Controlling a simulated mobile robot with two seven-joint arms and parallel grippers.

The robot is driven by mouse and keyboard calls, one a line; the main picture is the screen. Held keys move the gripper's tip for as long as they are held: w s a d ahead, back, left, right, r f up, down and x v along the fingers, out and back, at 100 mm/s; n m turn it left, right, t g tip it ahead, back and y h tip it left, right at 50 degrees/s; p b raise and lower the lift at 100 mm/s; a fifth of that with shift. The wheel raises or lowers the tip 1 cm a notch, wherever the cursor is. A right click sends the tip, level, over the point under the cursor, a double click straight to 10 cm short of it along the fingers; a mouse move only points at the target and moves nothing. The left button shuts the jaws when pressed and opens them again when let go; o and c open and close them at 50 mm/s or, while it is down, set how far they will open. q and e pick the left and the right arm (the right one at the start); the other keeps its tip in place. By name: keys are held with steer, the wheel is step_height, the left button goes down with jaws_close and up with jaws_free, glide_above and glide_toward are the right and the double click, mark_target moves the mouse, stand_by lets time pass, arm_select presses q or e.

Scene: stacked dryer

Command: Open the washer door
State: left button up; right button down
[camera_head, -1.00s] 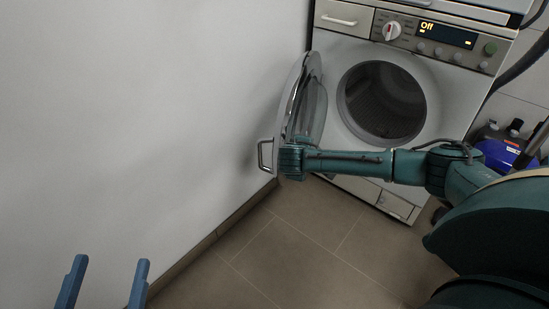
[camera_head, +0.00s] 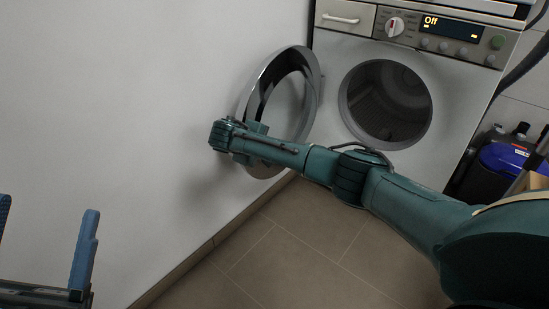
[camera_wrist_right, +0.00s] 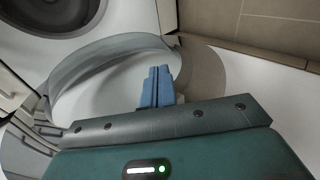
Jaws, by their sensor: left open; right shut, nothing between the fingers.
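The washer (camera_head: 445,85) stands at the upper right, with its round drum opening (camera_head: 385,105) uncovered. Its round door (camera_head: 258,90) has a silver ring and glass, and stands swung wide open to the left, close to the wall. My right arm reaches across the lower part of the door, and its fingers are hidden in the head view. In the right wrist view my right gripper (camera_wrist_right: 157,88) is shut and empty, in front of the door's glass (camera_wrist_right: 105,85); I cannot tell if they touch. My left gripper (camera_head: 45,228) is open and empty at the lower left.
A white wall (camera_head: 120,120) is close to the door on the left. The tiled floor (camera_head: 290,255) below is clear. A blue and black appliance (camera_head: 505,158) stands to the right of the washer. The control panel (camera_head: 450,35) reads Off.

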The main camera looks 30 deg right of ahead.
arm_select(q)
step_height(320, 180, down, 7)
steer(key=n+g+y+p, duration=0.2)
steer(key=n+y+p, duration=0.4)
steer(key=p, duration=0.1)
steer(key=shift+s+d, duration=0.25)
steer(key=shift+s, duration=0.2)
arm_select(e)
steer(key=shift+s+d, duration=0.4)
steer(key=shift+s, duration=0.35)
steer(key=shift+s+d, duration=0.35)
steer(key=shift+s, duration=0.4)
arm_select(q)
steer(key=shift+r, duration=0.2)
arm_select(e)
steer(key=shift+r, duration=0.15)
